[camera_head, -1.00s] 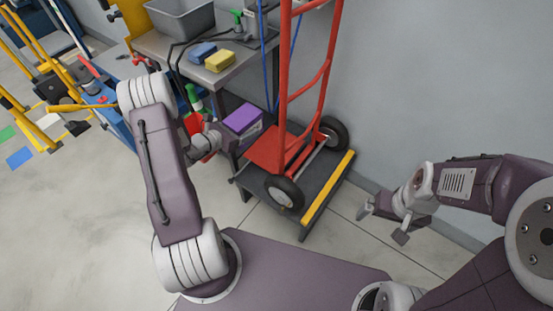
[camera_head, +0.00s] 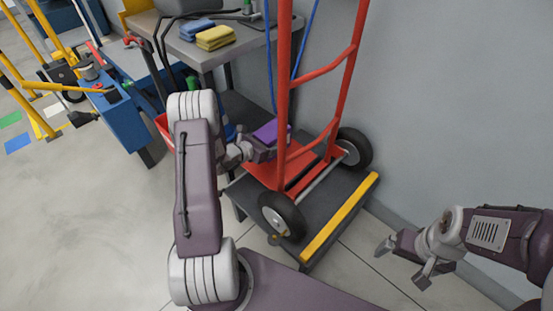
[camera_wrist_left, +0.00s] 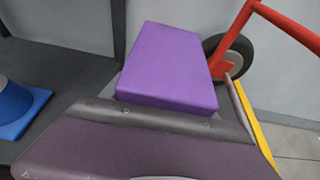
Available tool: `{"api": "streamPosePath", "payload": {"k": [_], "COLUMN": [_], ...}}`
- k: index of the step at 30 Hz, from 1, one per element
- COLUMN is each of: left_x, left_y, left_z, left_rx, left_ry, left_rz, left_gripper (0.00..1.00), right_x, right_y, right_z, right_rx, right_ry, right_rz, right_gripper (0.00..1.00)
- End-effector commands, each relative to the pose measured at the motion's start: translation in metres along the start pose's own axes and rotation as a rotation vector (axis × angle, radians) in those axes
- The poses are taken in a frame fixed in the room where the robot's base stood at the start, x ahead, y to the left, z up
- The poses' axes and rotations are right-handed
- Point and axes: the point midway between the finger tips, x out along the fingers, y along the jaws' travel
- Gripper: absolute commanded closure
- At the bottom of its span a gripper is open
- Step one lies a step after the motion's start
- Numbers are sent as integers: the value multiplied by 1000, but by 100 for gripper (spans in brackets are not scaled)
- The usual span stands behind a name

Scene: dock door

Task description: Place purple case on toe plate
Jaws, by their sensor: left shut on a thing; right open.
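The purple case (camera_head: 269,133) is held in my left gripper (camera_head: 256,150), which is shut on it, just left of the hand truck's red frame. In the left wrist view the case (camera_wrist_left: 170,65) fills the middle, beyond the dark gripper body. The red toe plate (camera_head: 262,174) lies at the foot of the red hand truck (camera_head: 284,90), below and beside the case. I cannot tell the gap between them. My right gripper (camera_head: 404,262) is open and empty at the lower right, well away from the hand truck.
The hand truck stands on a dark platform (camera_head: 318,210) with a yellow edge strip (camera_head: 340,217). Its black wheels (camera_head: 282,214) flank the plate. A grey table (camera_head: 200,50) with blue and yellow sponges (camera_head: 215,38) stands behind. A red bucket (camera_head: 164,128) is at left.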

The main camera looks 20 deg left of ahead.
Motion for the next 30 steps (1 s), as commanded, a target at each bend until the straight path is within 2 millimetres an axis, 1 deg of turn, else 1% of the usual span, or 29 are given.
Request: {"api": "streamPosePath", "payload": {"k": [1,3,5,8,10,15,17,23,26,27,29,30], "left_x": [7,13,16,16,18,29,30,29,30,30,30,30], "left_y": [0,0,0,1,0,0,1,1,1,0,0,0], "left_z": [-18,-33,-40,-39,-44,-72,-75,-72,-75,-77,-76,-76], "left_rx": [0,0,0,1,1,0,1,2,1,0,0,0], "left_ry": [-1,0,-2,-3,-2,-2,-3,-3,-2,1,1,1], "left_rz": [0,-1,0,1,0,0,1,1,0,0,0,0], "left_gripper": [100,100,100,100,100,100,100,100,100,29,12,10], "right_x": [15,24,28,26,30,50,52,48,51,51,50,50], "right_y": [0,0,1,0,1,1,1,1,1,1,1,1], "right_z": [2,3,3,3,3,5,6,5,5,5,5,5], "right_rx": [0,0,0,0,0,0,0,0,0,0,0,0], "right_ry": [0,0,-1,-1,0,0,-1,0,0,0,0,0], "right_rz": [0,0,0,0,0,0,0,0,0,0,0,0], "right_gripper": [4,4,4,4,4,4,4,4,4,4,4,4]}}
